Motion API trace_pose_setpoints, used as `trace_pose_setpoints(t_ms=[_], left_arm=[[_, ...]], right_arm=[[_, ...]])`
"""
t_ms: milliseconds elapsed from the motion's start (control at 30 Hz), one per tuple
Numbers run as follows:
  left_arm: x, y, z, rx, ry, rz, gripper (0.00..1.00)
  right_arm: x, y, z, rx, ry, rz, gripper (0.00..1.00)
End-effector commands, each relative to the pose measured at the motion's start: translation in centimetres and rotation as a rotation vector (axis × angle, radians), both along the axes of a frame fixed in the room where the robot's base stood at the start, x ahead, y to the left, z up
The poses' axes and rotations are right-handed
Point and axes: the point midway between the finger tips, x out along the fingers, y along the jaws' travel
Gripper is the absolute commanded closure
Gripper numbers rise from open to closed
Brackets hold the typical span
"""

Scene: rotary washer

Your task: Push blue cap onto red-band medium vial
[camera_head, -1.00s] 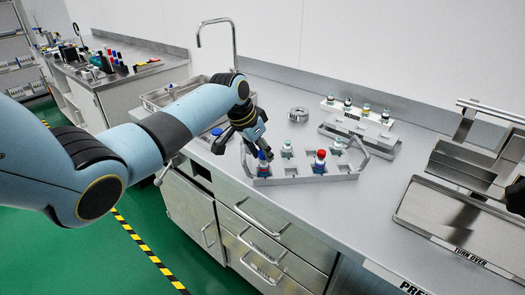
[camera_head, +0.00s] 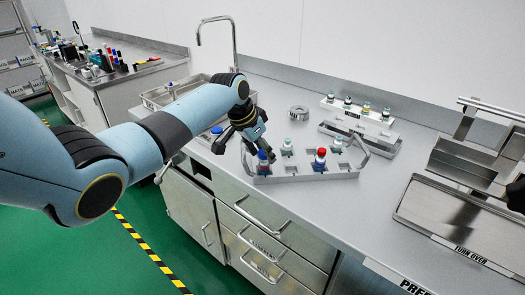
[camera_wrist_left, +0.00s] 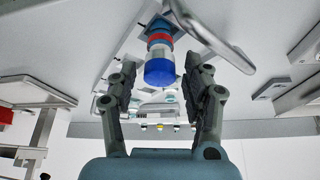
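The blue cap (camera_wrist_left: 160,71) sits on top of the red-band vial (camera_wrist_left: 159,40) in the left wrist view. In the head view the blue cap (camera_head: 262,155) and vial (camera_head: 262,167) stand upright at the left end of the grey tray (camera_head: 310,178). My left gripper (camera_head: 258,143) is just above and beside them. In the wrist view its two fingers (camera_wrist_left: 165,82) are spread on either side of the cap, with a gap on each side. I cannot tell how far the cap is pressed down. A dark part at the head view's right edge may be my right gripper (camera_head: 515,195).
A red-capped vial (camera_head: 320,160) and pale-capped vials (camera_head: 287,147) stand in the same tray. A white rack with small vials (camera_head: 357,118) and a metal ring (camera_head: 298,113) are behind. A metal turn-over stand (camera_head: 465,220) is at right. The bench between is clear.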

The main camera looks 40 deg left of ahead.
Motion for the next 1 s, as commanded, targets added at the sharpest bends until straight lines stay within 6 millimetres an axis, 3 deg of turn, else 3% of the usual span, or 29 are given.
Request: trace_pose_setpoints(t_ms=[267,433,800,1000], left_arm=[[0.0,0.0,0.1,0.001,-0.001,0.0,0.44],[-0.4,0.2,1.1,0.001,-0.004,0.0,0.44],[-3.5,1.1,8.2,0.003,-0.003,-0.002,0.44],[-4.5,1.4,10.5,0.002,-0.001,0.001,0.44]], right_arm=[[0.0,-0.3,0.0,-0.004,0.0,0.001,0.51],[0.0,-0.3,0.0,-0.003,0.0,0.001,0.51],[0.0,-0.1,0.0,-0.001,0.0,0.0,0.51],[0.0,-0.1,0.0,-0.001,0.0,0.0,0.51]])
